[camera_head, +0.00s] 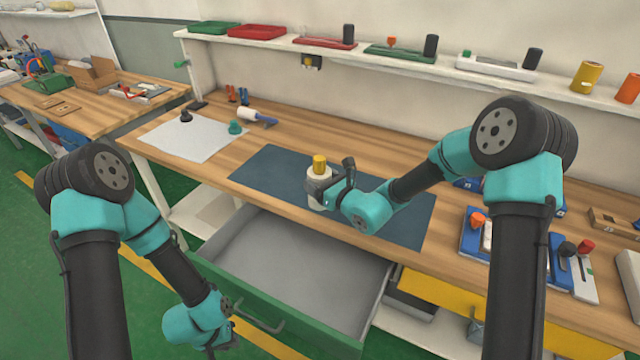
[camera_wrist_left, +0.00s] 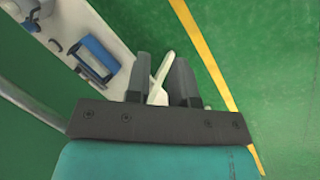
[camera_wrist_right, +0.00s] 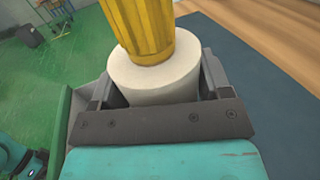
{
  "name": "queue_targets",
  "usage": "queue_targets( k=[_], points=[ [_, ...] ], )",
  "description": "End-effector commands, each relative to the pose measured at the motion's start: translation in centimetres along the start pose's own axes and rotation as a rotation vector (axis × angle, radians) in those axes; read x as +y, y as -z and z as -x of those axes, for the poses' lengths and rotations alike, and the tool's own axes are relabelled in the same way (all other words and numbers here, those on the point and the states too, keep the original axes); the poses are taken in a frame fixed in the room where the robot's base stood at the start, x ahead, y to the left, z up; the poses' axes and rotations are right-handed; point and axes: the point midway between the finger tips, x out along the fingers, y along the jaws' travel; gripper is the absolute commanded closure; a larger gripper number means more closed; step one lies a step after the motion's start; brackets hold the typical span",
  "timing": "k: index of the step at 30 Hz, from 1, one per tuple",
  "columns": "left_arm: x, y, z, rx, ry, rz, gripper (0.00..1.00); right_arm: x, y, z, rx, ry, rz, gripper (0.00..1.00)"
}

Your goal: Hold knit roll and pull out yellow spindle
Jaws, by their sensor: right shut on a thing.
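The knit roll (camera_head: 313,182) is a cream cylinder standing upright over the dark blue mat. The yellow spindle (camera_head: 319,163) stands in its top and sticks out above it. My right gripper (camera_head: 322,196) is shut around the roll's sides; in the right wrist view its fingers flank the knit roll (camera_wrist_right: 155,82), with the yellow spindle (camera_wrist_right: 147,30) rising from the roll's centre. The roll's base is hidden there. My left gripper (camera_wrist_left: 161,82) is low by the open drawer, away from the roll. Its fingers are apart, with a pale strip showing between them.
The dark blue mat (camera_head: 265,170) covers the middle of the wooden bench. An open drawer (camera_head: 290,265) with a green front and metal handle (camera_head: 262,322) juts out below. Blue trays of tools (camera_head: 480,238) lie to the right, and a white sheet (camera_head: 185,138) lies to the left.

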Motion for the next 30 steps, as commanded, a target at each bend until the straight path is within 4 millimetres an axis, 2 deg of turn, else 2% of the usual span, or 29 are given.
queue_targets(
  k=[30],
  points=[
    [0.0, 0.0, 0.0, 0.0, 0.0, 0.0, 0.78, -3.2, -0.1, -3.3, -0.002, 0.0, 0.001, 0.63]
  ],
)
